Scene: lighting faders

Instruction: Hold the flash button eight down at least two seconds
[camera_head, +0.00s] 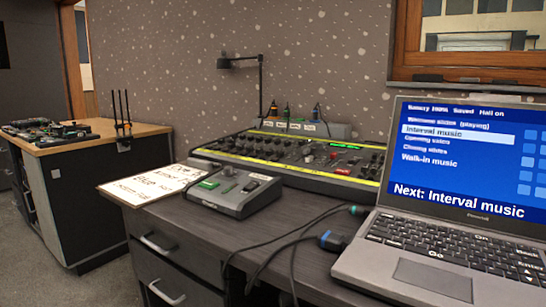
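A wide console (300,160) with yellow edging lies at the back of the dark desk, against the wall. It carries rows of dark knobs or controls, a small green-lit patch, and a few red spots near its right end. A smaller grey control box (236,190) sits in front of it, with a green patch, a dark lever and a few small controls. The labels are too small to read, so I cannot tell which control is flash button eight. My gripper and arm are not in view.
An open laptop (405,255) fills the right front of the desk (215,228). Cables (290,243) with a blue connector run beside it. A handwritten sheet (150,184) lies at the left edge. A lamp (260,85) stands behind the console. Another wooden-topped cabinet (80,139) stands left, across open floor.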

